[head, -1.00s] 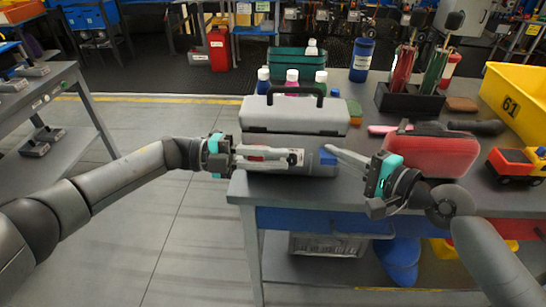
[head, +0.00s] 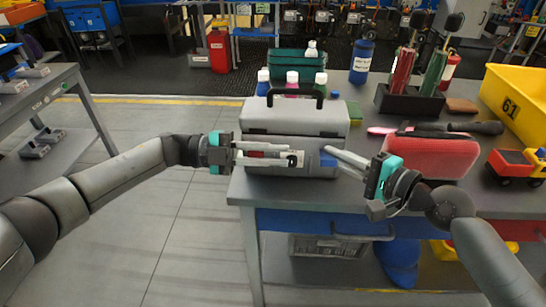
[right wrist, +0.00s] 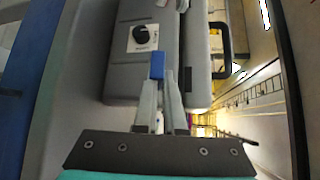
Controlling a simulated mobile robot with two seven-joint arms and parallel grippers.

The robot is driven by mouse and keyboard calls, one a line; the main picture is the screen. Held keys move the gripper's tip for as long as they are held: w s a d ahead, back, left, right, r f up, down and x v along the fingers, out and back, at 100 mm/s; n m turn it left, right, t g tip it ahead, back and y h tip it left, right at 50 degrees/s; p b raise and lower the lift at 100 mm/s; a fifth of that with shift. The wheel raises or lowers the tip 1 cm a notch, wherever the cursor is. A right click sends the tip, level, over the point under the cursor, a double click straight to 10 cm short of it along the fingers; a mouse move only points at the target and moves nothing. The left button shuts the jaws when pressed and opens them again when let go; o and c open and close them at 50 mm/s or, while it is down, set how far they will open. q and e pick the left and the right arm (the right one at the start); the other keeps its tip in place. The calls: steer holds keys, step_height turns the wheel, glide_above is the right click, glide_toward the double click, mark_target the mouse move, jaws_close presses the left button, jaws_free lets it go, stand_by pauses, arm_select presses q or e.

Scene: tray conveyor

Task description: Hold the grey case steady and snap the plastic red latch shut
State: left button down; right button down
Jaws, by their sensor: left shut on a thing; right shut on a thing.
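The grey case (head: 297,118) stands at the table's front left edge, its lid down and its dark handle up. It also shows in the right wrist view (right wrist: 198,60). My left gripper (head: 290,154) lies across the case's front and appears shut on the red latch (head: 262,153), which shows between its fingers; the fingers partly hide it. My right gripper (head: 334,153) reaches in from the right, its fingertips at a blue latch (head: 328,159). In the right wrist view the fingers (right wrist: 160,80) close on this blue latch (right wrist: 157,66), below a white dial plate (right wrist: 142,38).
A red pouch (head: 432,155) lies right of the case, near my right wrist. Several bottles (head: 292,80) and a green crate (head: 300,62) stand behind the case. A toy truck (head: 516,166) and a yellow bin (head: 515,100) are further right. The floor left of the table is clear.

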arm_select(q)
steer(key=shift+w+r+n, duration=0.3)
steer(key=shift+r+n, duration=0.05)
steer(key=shift+n, duration=0.75)
steer(key=shift+w+r+n, duration=0.25)
steer(key=shift+r+n, duration=0.05)
steer(key=shift+n, duration=0.8)
steer(key=c, duration=0.8)
jaws_free()
steer(key=shift+a, duration=0.1)
steer(key=a, duration=1.2)
